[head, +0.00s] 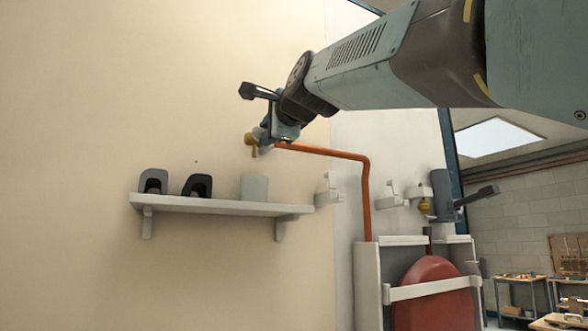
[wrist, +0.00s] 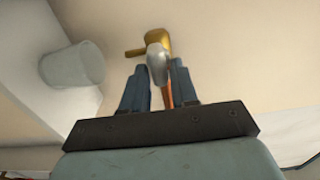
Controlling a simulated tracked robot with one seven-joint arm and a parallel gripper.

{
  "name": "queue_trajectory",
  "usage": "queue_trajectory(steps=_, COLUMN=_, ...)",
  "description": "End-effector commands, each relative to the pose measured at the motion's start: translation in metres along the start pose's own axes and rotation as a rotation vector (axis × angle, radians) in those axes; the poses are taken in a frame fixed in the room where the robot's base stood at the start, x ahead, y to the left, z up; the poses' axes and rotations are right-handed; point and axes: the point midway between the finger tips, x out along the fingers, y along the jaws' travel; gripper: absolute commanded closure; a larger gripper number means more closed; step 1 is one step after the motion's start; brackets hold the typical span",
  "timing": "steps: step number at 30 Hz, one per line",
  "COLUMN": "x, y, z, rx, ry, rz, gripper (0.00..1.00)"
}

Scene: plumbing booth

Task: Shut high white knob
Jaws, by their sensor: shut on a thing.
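The high white knob (wrist: 157,62) shows in the wrist view as a pale, rounded grip on a brass valve (wrist: 156,40). It sits between the two blue-grey fingers of my gripper (wrist: 155,72), which is shut on it. In the head view my gripper (head: 266,135) is up at the wall, at the brass valve (head: 251,140) on the left end of a copper pipe (head: 330,153). My gripper hides most of the knob there.
Below the valve, a wall shelf (head: 220,207) holds two dark curved pieces (head: 197,186) and a pale cup (head: 254,188). A red tank (head: 430,312) stands lower right behind a white strap. White fittings (head: 390,196) and another brass piece (head: 425,206) are right of the pipe.

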Motion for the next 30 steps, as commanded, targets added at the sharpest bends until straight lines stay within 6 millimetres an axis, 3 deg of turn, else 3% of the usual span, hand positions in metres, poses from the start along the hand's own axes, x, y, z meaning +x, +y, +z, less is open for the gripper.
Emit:
queue_trajectory(steps=15, x=0.0022, y=0.0059, z=-0.0025, rx=0.018, ry=0.002, rz=0.014, gripper=1.0)
queue_trajectory(steps=16, x=0.0022, y=0.0059, z=-0.0025, rx=0.018, ry=0.002, rz=0.014, gripper=0.69)
queue_trajectory(steps=18, x=0.0021, y=0.0053, z=-0.0023, rx=0.018, ry=0.002, rz=0.013, gripper=0.62)
queue_trajectory(steps=20, x=0.0018, y=0.0047, z=-0.0021, rx=0.017, ry=0.001, rz=0.011, gripper=0.57)
queue_trajectory(steps=30, x=-0.0023, y=0.0023, z=0.0, rx=0.016, ry=0.0, rz=0.005, gripper=0.56)
